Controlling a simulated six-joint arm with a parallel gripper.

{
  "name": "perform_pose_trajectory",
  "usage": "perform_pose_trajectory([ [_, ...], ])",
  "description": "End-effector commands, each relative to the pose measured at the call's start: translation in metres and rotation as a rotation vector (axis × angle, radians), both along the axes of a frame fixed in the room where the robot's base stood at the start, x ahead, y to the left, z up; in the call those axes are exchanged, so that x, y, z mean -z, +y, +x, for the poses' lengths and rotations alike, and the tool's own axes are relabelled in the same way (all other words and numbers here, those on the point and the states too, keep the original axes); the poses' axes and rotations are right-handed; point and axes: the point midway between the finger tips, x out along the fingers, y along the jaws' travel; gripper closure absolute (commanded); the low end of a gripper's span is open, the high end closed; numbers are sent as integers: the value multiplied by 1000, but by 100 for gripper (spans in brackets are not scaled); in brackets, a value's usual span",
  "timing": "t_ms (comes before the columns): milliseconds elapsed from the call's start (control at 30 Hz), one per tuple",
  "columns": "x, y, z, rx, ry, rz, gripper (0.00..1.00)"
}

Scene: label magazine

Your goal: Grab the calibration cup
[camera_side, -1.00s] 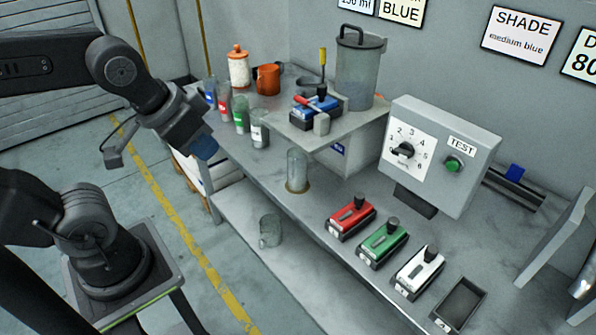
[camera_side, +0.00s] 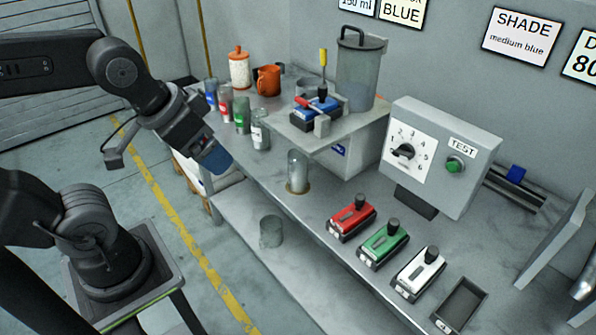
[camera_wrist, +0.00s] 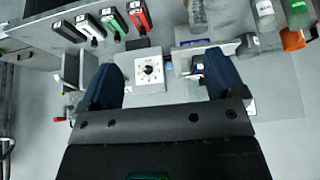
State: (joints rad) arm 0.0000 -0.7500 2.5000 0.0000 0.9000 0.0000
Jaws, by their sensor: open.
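No cup is visibly labelled as the calibration cup, so I cannot tell which one it is. A clear cylinder (camera_side: 297,171) stands upright on a brownish ring on the bench. Another clear cup (camera_side: 271,231) stands on the lower shelf. My gripper (camera_side: 215,160) hangs over the bench's front-left edge, left of the clear cylinder and apart from it. In the wrist view my gripper (camera_wrist: 164,78) shows two blue fingers spread apart with nothing between them. A clear vessel (camera_wrist: 197,16) shows at the top of that view.
Several labelled bottles (camera_side: 242,114) stand behind my gripper. A dial box (camera_side: 440,155) stands right. Red (camera_side: 351,219), green (camera_side: 383,243) and white (camera_side: 417,272) units line the bench front.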

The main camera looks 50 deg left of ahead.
Motion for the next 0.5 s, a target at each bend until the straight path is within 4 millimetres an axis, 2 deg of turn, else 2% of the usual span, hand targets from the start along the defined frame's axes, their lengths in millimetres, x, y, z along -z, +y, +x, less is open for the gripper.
perform_pose_trajectory([
  [267, 1, -2, 4, 0, -4, -8, 11],
  [367, 6, -9, 21, -4, -26, -45, 11],
  [500, 20, -28, 67, -38, -94, -142, 11],
])
